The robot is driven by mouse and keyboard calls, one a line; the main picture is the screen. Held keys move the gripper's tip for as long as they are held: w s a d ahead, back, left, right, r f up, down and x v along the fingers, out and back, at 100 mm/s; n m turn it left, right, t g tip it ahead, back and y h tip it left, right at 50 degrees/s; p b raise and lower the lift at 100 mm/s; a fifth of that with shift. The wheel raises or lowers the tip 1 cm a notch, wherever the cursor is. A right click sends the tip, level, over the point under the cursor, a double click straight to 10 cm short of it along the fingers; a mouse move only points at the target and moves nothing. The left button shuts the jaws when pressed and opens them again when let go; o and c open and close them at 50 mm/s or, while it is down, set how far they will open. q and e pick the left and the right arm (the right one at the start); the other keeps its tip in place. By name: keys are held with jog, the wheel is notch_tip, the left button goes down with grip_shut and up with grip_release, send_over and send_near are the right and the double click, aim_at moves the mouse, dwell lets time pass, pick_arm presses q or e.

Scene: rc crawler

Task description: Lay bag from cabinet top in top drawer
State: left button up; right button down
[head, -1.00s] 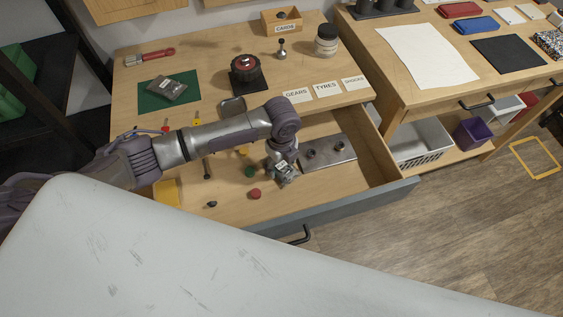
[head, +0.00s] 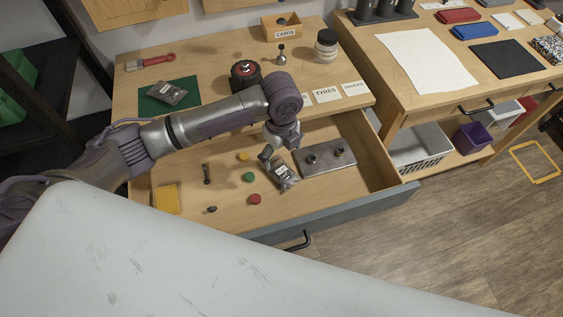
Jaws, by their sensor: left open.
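A small dark bag with a white label (head: 284,174) lies in the open top drawer (head: 330,205), left of a grey metal plate. My left gripper (head: 277,148) points down just above the bag's far end and is open. Whether a fingertip still touches the bag is hard to tell. A second similar bag (head: 168,92) lies on a green mat (head: 150,104) on the cabinet top (head: 215,62). My right gripper is out of view.
The drawer also holds the metal plate with two knobs (head: 326,158), a yellow block (head: 166,199), a red cap (head: 254,199) and a green cap (head: 248,177). A black wheel (head: 245,74) and a jar (head: 326,44) stand on the cabinet top.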

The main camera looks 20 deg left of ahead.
pick_arm(q)
notch_tip(320, 180, up, 4)
jog(key=shift+f, duration=0.1)
dwell(0.6)
